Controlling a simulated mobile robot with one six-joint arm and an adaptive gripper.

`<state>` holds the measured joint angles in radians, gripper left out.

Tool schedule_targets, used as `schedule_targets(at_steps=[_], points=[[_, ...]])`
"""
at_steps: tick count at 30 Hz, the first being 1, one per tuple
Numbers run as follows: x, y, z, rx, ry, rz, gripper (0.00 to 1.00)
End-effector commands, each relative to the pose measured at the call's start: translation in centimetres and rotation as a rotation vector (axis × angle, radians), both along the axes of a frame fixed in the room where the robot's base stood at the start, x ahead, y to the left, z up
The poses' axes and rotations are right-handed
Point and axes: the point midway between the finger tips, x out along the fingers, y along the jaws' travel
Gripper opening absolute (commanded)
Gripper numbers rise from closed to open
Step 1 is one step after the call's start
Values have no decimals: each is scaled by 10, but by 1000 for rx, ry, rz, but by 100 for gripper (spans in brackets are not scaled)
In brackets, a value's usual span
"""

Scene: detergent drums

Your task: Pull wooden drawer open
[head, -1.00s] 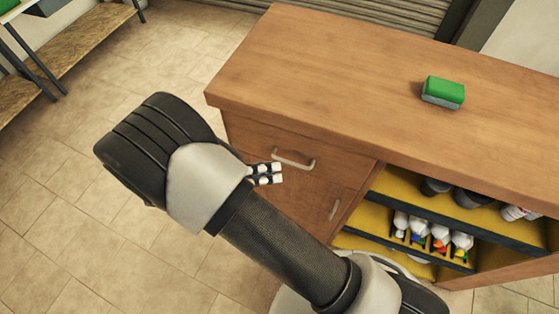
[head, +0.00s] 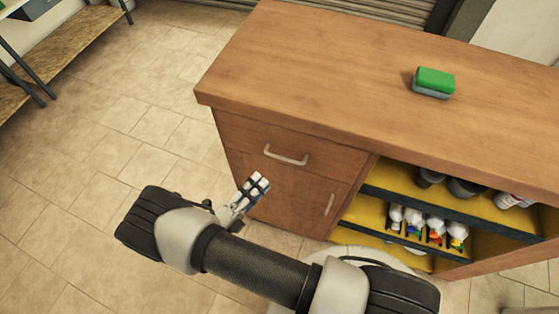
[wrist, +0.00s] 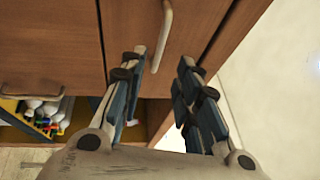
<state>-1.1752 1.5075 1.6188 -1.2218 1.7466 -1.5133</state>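The wooden drawer (head: 245,135) is the upper front at the left end of the brown cabinet, and it looks closed. Its pale bar handle (head: 286,156) is empty. My gripper (head: 258,183) is left of and below the handle in the head view, apart from it, with its fingers pointing up and right. In the wrist view the two fingers (wrist: 164,62) are spread open with nothing held. There the drawer handle (wrist: 166,30) appears in the gap between the fingertips, nearer the left finger. Depth between fingers and handle is hard to tell.
A door with its own handle (head: 330,204) sits below the drawer. Open shelves (head: 400,204) with several bottles are to the right. A green and grey sponge (head: 434,82) lies on the cabinet top (head: 340,65). Tiled floor (head: 80,195) at left is clear.

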Motion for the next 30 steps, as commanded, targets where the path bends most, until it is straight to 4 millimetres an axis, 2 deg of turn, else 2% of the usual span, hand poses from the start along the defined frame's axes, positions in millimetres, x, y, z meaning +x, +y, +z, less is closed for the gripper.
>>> schedule_targets(at_steps=[1, 6, 13, 18, 26, 30], points=[[9, -10, 2, -1, 0, -6, 30], [35, -34, 8, 0, 0, -5, 30], [61, -57, 14, 2, 0, -3, 30], [69, -65, 16, 2, 0, -1, 30], [70, -65, 16, 1, 0, 0, 30], [70, -65, 16, 1, 0, 0, 22]])
